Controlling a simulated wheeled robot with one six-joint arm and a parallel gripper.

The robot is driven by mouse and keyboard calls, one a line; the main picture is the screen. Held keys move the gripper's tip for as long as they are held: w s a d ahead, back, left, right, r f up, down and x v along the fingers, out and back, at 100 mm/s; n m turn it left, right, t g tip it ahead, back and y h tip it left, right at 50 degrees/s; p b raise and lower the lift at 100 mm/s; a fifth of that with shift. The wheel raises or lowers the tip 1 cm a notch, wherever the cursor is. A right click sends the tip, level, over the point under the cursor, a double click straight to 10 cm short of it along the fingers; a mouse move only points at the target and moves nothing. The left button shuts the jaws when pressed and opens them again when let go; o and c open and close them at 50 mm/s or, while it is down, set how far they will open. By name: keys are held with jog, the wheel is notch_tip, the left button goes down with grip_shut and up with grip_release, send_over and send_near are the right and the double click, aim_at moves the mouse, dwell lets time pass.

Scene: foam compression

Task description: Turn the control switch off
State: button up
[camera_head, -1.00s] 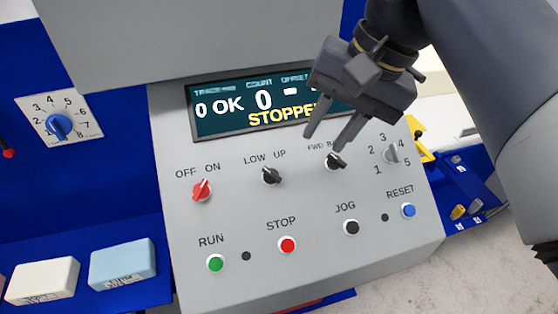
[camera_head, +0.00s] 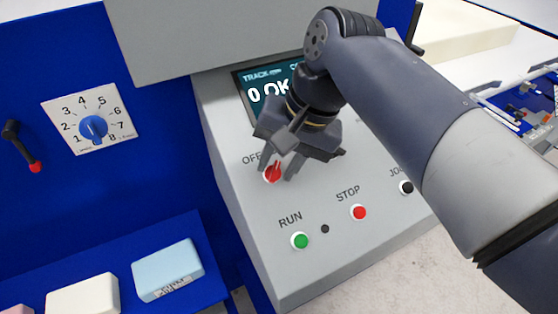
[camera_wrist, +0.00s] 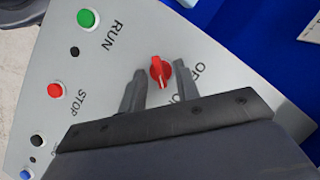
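The red control switch (camera_head: 272,173) is a rotary knob on the sloped grey panel, under the OFF and ON labels. In the wrist view the red knob (camera_wrist: 159,70) has its pointer leaning towards the ON side; ON is partly hidden by a finger. My gripper (camera_head: 278,170) is over the knob in the head view. In the wrist view my gripper (camera_wrist: 159,68) is open, with one fingertip on each side of the knob and a gap to each. I cannot tell how deep the fingertips reach around it.
A green RUN button (camera_head: 300,241), a red STOP button (camera_head: 359,212) and a black JOG button (camera_head: 406,187) lie below on the panel. My arm hides the other switches and part of the display (camera_head: 255,93). A blue dial (camera_head: 93,127) is at left.

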jog(key=shift+f, duration=0.1)
jog(key=shift+c, duration=0.5)
jog(key=c, duration=0.6)
jog(key=shift+o, duration=0.2)
jog(key=n+p, duration=0.1)
jog(key=n+h+p, duration=0.1)
jog(key=n, duration=0.1)
jog(key=shift+a+r+h, duration=0.2)
jog(key=shift+h, duration=0.1)
jog(key=n+h+p, duration=0.1)
jog(key=n, duration=0.1)
jog(key=n+p, duration=0.1)
jog(key=n, duration=0.1)
jog(key=shift+s+a+t+h, duration=0.1)
jog(key=shift+a+t+h, duration=0.1)
jog(key=shift+t+h, duration=0.2)
jog(key=n+t+h+p, duration=0.1)
jog(key=n, duration=0.3)
jog(key=shift+s+a, duration=0.1)
jog(key=shift+s+a+f+n+t+h+p, duration=0.1)
jog(key=shift+n+t+h+p, duration=0.6)
jog(key=shift+n, duration=0.8)
